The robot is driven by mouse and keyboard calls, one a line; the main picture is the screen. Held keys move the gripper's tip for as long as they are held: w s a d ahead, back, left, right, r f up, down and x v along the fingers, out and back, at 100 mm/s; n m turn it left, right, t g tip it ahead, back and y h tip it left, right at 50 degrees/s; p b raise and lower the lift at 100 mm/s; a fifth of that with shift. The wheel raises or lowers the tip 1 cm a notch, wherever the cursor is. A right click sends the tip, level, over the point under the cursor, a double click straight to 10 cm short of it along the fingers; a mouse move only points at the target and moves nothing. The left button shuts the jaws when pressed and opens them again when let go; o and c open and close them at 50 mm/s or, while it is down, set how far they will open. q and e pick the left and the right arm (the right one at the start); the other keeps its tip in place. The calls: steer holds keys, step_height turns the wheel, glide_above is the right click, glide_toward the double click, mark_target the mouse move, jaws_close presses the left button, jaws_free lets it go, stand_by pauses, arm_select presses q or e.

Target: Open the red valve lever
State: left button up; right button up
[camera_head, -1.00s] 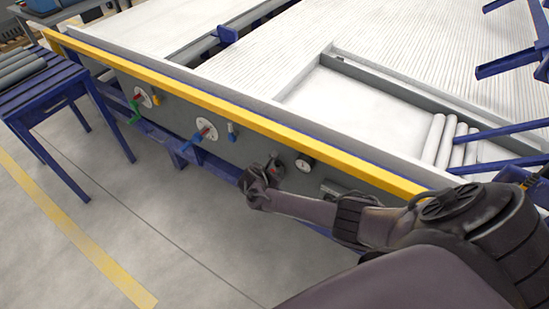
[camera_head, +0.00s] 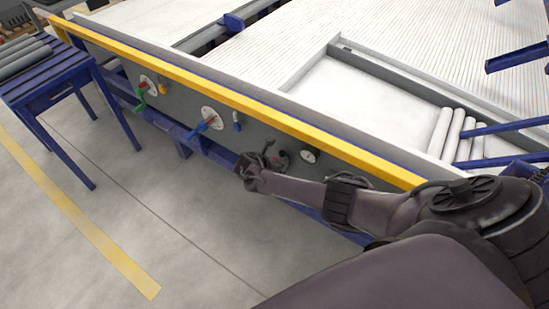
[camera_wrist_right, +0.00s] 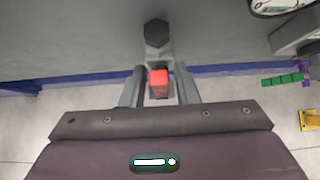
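The red valve lever (camera_wrist_right: 158,82) shows in the right wrist view as a red-ended bar below a dark hex-headed hub. My right gripper (camera_wrist_right: 159,88) has one finger on each side of the red end. Narrow gaps seem to show beside it, so the fingers look open around the lever. In the head view my right gripper (camera_head: 252,168) is at the grey panel, just left of the red valve's base (camera_head: 279,160). The gripper partly hides the lever there. My left gripper is not in view.
A round gauge (camera_head: 309,156) sits right of the valve. A blue-lever valve (camera_head: 206,122) and a green-lever valve (camera_head: 145,88) are further left on the panel. A yellow rail (camera_head: 240,101) runs above them. A blue table with pipes (camera_head: 24,60) stands left. The floor in front is clear.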

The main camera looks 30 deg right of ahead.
steer(key=shift+o, duration=0.4)
steer(key=shift+r, duration=0.1)
steer(key=shift+a+r, duration=0.25)
steer(key=p+v, duration=0.2)
steer(key=v, duration=0.5)
steer(key=shift+s+f, duration=0.1)
